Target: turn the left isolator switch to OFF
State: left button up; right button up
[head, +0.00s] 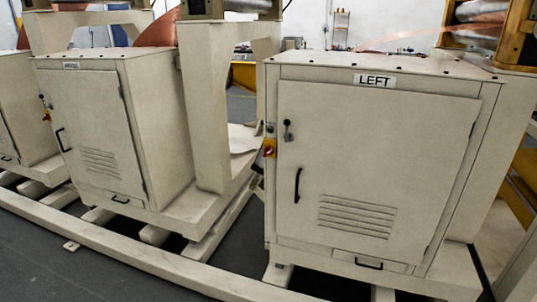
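The left isolator switch (269,148) is a small red knob on a yellow plate. It sits at the left edge of the cream cabinet labelled LEFT (374,80), below a small key-like handle (288,130). The knob's ON or OFF position is too small to read. Neither of my grippers is in the head view.
A black door handle (297,185) is on the LEFT cabinet. A second cream cabinet (80,130) with a similar red and yellow switch (46,116) stands to the left. A low cream rail (130,255) crosses the grey floor (40,270) in front.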

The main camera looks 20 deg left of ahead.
aim_at(268, 150)
jog(key=i+j, duration=0.15)
jog(key=j, duration=0.15)
jog(key=i+j+z, duration=0.1)
jog(key=j, duration=0.2)
jog(key=i+j, duration=0.15)
jog(key=j, duration=0.15)
jog(key=i+j+z, duration=0.1)
jog(key=j, duration=0.2)
jog(key=i, duration=0.05)
